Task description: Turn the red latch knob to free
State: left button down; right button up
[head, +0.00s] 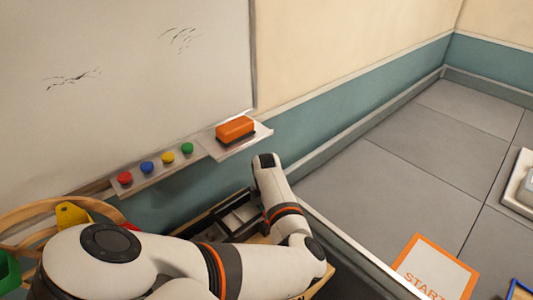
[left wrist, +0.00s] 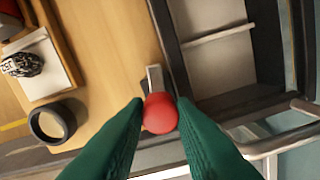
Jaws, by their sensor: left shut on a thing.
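The red latch knob (left wrist: 160,115) shows in the left wrist view, round and red, with a pale metal bar (left wrist: 155,78) running from it over a wooden surface. My left gripper (left wrist: 160,104) has its two green fingers on either side of the knob, shut on it. In the head view my left arm reaches over a wooden-edged unit and hides the knob and the fingertips. Whether the knob has turned cannot be told. My right gripper is in neither view.
A dark open compartment (left wrist: 221,45) lies beside the latch. A dark ring (left wrist: 53,122) and a white card (left wrist: 40,68) lie on the wood. A whiteboard tray (head: 160,171) with coloured magnets and an orange eraser (head: 235,129) runs behind my arm.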

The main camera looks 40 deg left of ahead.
pick_arm(q)
jog(key=shift+n, duration=0.8)
jog(key=c, duration=1.2)
grip_release()
notch_tip(320, 180, up, 12)
jog(key=b, duration=0.2)
jog(key=shift+b, duration=0.3)
